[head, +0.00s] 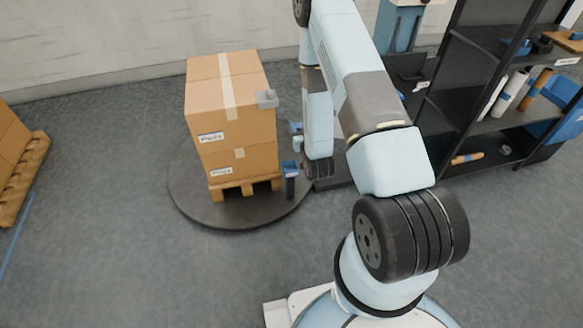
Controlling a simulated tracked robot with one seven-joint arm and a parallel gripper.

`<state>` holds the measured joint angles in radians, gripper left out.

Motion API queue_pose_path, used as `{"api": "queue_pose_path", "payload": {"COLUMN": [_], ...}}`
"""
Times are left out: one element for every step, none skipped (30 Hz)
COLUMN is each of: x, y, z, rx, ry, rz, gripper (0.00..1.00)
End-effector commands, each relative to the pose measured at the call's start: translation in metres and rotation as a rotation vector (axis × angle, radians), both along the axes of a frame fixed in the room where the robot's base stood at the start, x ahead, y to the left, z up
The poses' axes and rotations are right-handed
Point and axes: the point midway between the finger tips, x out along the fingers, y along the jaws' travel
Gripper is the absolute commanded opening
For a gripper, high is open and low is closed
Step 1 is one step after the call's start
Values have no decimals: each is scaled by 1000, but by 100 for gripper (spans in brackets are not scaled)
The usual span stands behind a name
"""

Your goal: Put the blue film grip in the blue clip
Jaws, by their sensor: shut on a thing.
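My arm rises from the bottom right, and its last links hang down beside the stacked boxes. My gripper (298,139) is small and mostly hidden against the wrist link, shut beside a small blue thing, which I take for the blue film grip (296,127). Its exact hold is too small to make out. The blue clip (290,166) seems to be the blue top of a short dark post at the right edge of the round plate, just below the gripper in the picture. The grip and the clip appear apart.
Two stacked cartons (230,115) stand on a wooden pallet (244,190) on a dark round turntable (195,204). A grey bracket (267,99) is at their upper right corner. A black shelf (462,75) with rolls stands right; another loaded pallet (22,175) is left. Front-left floor is clear.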

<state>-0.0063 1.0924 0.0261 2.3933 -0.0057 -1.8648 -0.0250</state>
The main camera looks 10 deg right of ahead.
Motion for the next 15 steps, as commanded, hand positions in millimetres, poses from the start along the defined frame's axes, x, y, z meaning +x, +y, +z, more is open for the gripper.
{"api": "queue_pose_path", "payload": {"x": [0, 0, 0, 0, 0, 0, 0, 0, 0, 0, 0, 0, 1, 1, 2], "y": [-2, -3, -5, -6, -8, -10, -11, -12, -14, -14, -15, -15, -16, -16, -17], "z": [0, 0, 0, 0, 0, 0, 0, 0, 0, 0, 0, 0, -1, -2, -5], "rx": [0, 0, 0, -1, -1, -1, -1, -1, -1, -1, -1, -1, 0, 0, 0], "ry": [0, 0, 0, 0, 0, 0, 0, 0, 0, 0, 0, 0, 0, 1, 1], "rz": [-3, -5, -8, -11, -13, -16, -18, -20, -22, -23, -24, -25, -26, -26, -27], "gripper": [21, 21, 21, 21, 21, 21, 21, 21, 21, 21, 21, 21, 21, 21, 21]}}
